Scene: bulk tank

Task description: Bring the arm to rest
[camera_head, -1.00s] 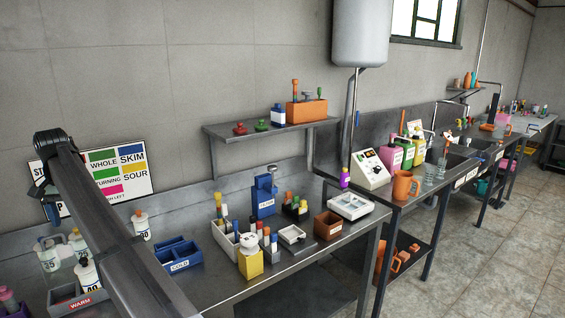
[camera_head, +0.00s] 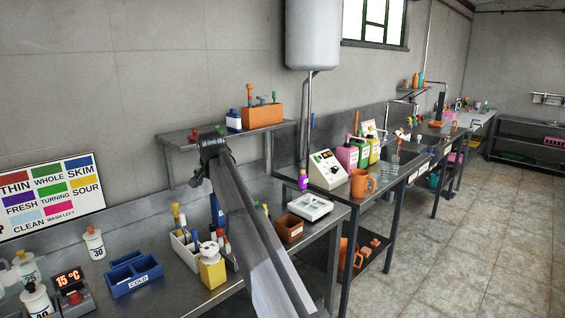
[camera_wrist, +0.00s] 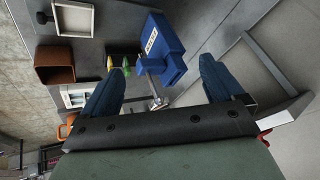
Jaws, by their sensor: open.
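My gripper (camera_wrist: 162,68) shows in the wrist view with its two blue fingers spread wide and nothing between them. A blue labelled device (camera_wrist: 170,58) stands beyond the fingers, apart from them as far as I can tell. In the head view my arm rises from the bottom edge across the steel bench (camera_head: 185,298), its upper end in front of the wall shelf. The gripper itself cannot be made out there. My arm hides most of the blue device in that view.
A blue tray (camera_head: 133,274), white bottles (camera_head: 94,244), a yellow container (camera_head: 212,272) and a brown box (camera_head: 289,229) crowd the bench. A shelf (camera_head: 180,140) holds an orange block (camera_head: 262,116). A tank (camera_head: 313,35) hangs above. Open floor (camera_head: 440,260) lies right.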

